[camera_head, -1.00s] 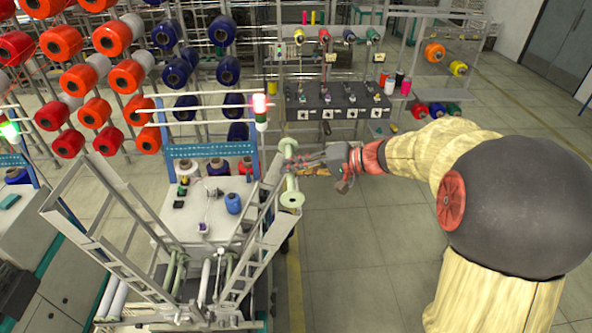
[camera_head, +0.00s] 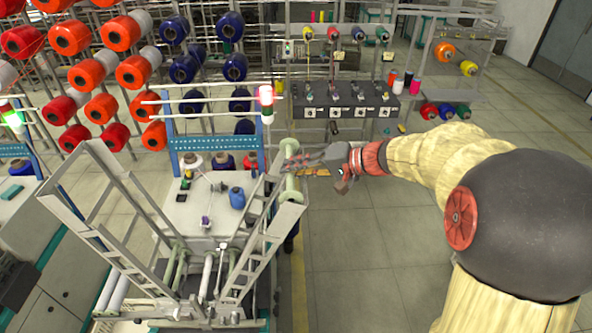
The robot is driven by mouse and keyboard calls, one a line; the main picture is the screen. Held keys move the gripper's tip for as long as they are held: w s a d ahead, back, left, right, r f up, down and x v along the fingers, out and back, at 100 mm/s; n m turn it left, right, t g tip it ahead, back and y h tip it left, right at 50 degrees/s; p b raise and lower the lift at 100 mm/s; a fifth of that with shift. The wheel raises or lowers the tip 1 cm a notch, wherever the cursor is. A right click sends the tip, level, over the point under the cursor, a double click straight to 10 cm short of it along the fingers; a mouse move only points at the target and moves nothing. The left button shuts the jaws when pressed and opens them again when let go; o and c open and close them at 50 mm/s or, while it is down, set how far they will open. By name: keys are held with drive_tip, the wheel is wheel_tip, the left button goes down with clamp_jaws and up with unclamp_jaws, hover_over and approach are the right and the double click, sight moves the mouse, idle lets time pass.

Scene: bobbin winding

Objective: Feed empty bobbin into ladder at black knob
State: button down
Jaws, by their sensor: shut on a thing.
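My gripper (camera_head: 305,162) is shut on a pale green empty bobbin (camera_head: 291,178), gripping its shaft from the right. The bobbin stands nearly upright in the picture, with its lower flange beside the top of the right ladder (camera_head: 268,250). Whether the flange touches the ladder cannot be told. The ladder is a sloping grey metal frame on the winding machine. A similar left ladder (camera_head: 122,223) rises on the other side. Another pale green bobbin (camera_head: 176,266) sits low between the ladders. I cannot make out the black knob.
Racks of orange and blue spools fill the back left. The floor (camera_head: 365,235) right of the ladder is clear.

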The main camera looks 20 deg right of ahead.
drive_tip(key=shift+f, duration=0.1)
idle(0.3)
drive_tip(key=shift+w+a+f+b, duration=0.15)
drive_tip(key=shift+a+f+b, duration=0.25)
drive_tip(key=shift+f+b, duration=0.65)
drive_tip(key=shift+w+a+f+b, duration=0.1)
drive_tip(key=shift+a+f+b, duration=0.25)
drive_tip(key=shift+f+b, duration=0.65)
drive_tip(key=shift+w+a+f+b, duration=0.15)
drive_tip(key=shift+a+f+b, duration=0.35)
drive_tip(key=shift+b, duration=1)
drive_tip(key=shift+f, duration=0.15)
drive_tip(key=shift+w+a+f+b, duration=0.15)
drive_tip(key=shift+a+f+b, duration=0.2)
drive_tip(key=shift+f+b, duration=0.7)
drive_tip(key=shift+w+a+f+b, duration=0.1)
drive_tip(key=shift+a+f+b, duration=0.45)
drive_tip(key=shift+b, duration=0.75)
drive_tip(key=shift+w+a+f+b, duration=0.15)
drive_tip(key=shift+a+f+b, duration=0.05)
drive_tip(key=shift+f+b, duration=0.9)
drive_tip(key=shift+f, duration=0.1)
drive_tip(key=f+b, duration=0.1)
drive_tip(key=a+f+b, duration=0.1)
drive_tip(key=b, duration=0.1)
drive_tip(key=f+b, duration=0.1)
drive_tip(key=shift+w+a+f+b, duration=0.25)
drive_tip(key=shift+a+f+b, duration=0.05)
drive_tip(key=shift+b, duration=0.1)
